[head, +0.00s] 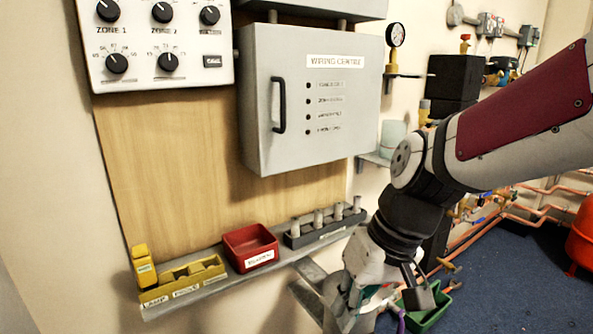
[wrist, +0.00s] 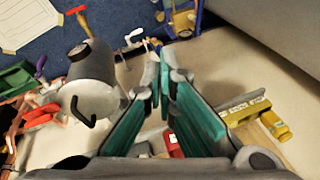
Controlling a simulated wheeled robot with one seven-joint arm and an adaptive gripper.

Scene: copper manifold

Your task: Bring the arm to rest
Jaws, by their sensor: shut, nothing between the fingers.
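My arm reaches in from the right in the head view and bends down, with my gripper (head: 350,300) low at the front, right of the shelf. Its fingertips are hard to make out there. In the wrist view the two teal-padded fingers of my gripper (wrist: 160,85) come together at their tips, with nothing between them. The gripper is apart from the wooden wall board (head: 170,160).
A shelf (head: 215,285) holds a yellow tray (head: 190,275), a red tray (head: 250,247) and a dark rack (head: 325,230) of grey pegs. A grey cabinet (head: 330,100) juts out above. Right of my gripper are a green tray (head: 428,312) and copper pipes (head: 545,217).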

